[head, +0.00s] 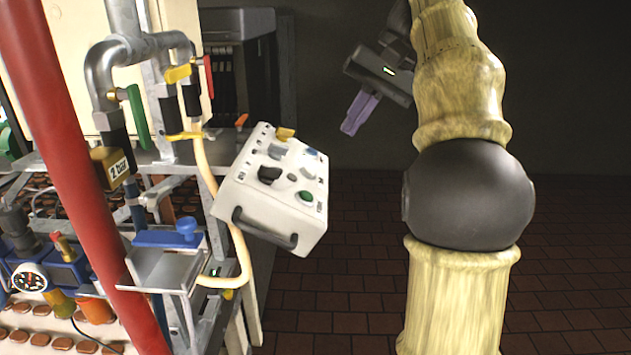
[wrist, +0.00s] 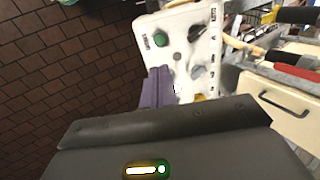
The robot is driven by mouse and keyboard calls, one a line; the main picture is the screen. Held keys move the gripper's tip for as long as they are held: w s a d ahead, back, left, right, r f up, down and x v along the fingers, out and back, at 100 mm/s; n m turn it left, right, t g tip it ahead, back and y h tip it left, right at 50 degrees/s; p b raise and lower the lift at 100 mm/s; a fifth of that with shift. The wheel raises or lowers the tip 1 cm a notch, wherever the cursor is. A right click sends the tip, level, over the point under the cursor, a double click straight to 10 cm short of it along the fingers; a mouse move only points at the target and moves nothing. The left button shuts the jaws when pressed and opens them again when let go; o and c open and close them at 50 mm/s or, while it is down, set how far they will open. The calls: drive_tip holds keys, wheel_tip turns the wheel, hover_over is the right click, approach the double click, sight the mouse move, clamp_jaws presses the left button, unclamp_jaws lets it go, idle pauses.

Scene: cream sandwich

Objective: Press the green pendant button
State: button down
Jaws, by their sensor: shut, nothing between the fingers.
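The pendant is a white control box (head: 272,190) with a dark handle bar along its lower edge, tilted, in the middle of the head view. Its green button (head: 306,196) sits near the lower right of its face. In the wrist view the green button (wrist: 160,40) shows at the left of the pendant face (wrist: 185,50), beyond my fingertips. My gripper (head: 352,120) has purple fingers, shut and empty, above and to the right of the pendant in the head view. In the wrist view my gripper (wrist: 158,82) overlaps the pendant's lower left edge; contact cannot be told.
A black knob (head: 269,175) and a yellow part (head: 285,133) are also on the pendant. A cream hose (head: 207,170) runs beside it. A red pole (head: 75,150), pipes and valves fill the left. Tiled floor (head: 360,270) is clear on the right.

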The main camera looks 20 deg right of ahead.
sight(307, 195)
drive_tip(key=x, duration=1.3)
drive_tip(key=shift+f, duration=0.2)
drive_tip(key=shift+w+a+f, duration=0.15)
drive_tip(key=shift+f, duration=0.05)
